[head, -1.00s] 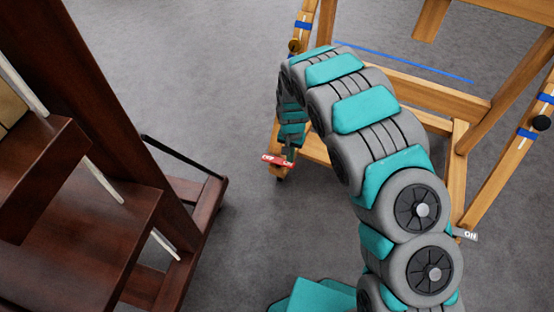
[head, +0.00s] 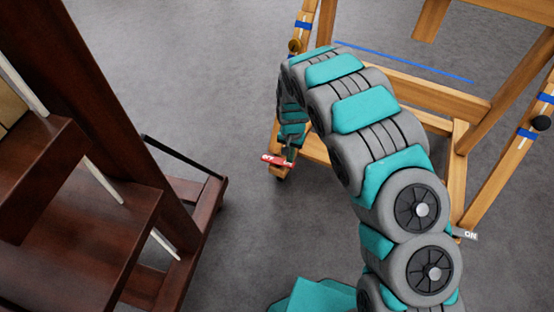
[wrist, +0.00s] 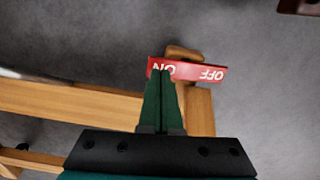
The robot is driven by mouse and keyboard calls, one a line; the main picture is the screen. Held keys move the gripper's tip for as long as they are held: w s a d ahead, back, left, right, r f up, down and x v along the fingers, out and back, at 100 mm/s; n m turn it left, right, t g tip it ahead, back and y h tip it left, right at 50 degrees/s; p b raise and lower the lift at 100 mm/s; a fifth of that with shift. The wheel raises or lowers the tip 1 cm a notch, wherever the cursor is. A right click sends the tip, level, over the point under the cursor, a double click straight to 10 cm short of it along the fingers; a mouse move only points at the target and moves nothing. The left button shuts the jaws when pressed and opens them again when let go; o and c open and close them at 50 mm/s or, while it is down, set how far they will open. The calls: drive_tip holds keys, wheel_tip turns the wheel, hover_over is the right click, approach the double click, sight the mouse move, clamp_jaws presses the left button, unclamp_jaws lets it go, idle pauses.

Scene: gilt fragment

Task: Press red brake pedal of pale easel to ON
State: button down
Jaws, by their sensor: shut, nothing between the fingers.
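The pale easel (head: 418,95) is a light wooden frame on the floor, partly hidden behind my arm. Its red brake pedal (head: 270,158) sits at the lower left foot in the head view. In the wrist view the red pedal (wrist: 212,72) shows upside-down lettering, ON at the left end and OFF at the right. My gripper (wrist: 163,74) is shut and empty, pointing down, its fingertips at the ON end and covering part of that word. They look in contact with the pedal. In the head view my gripper (head: 290,154) is small beside the pedal's right end.
A grey-white pedal (head: 467,235) marked ON is at the easel's right foot. A dark red-brown wooden easel (head: 110,130) stands at left. Grey floor between the easels is clear. Dark knobs (head: 541,123) sit on the pale easel's side posts.

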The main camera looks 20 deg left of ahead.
drive_tip(key=shift+f, duration=1.3)
idle(0.5)
drive_tip(key=shift+r, duration=0.15)
drive_tip(key=shift+r+p, duration=0.35)
drive_tip(key=shift+r, duration=3.1)
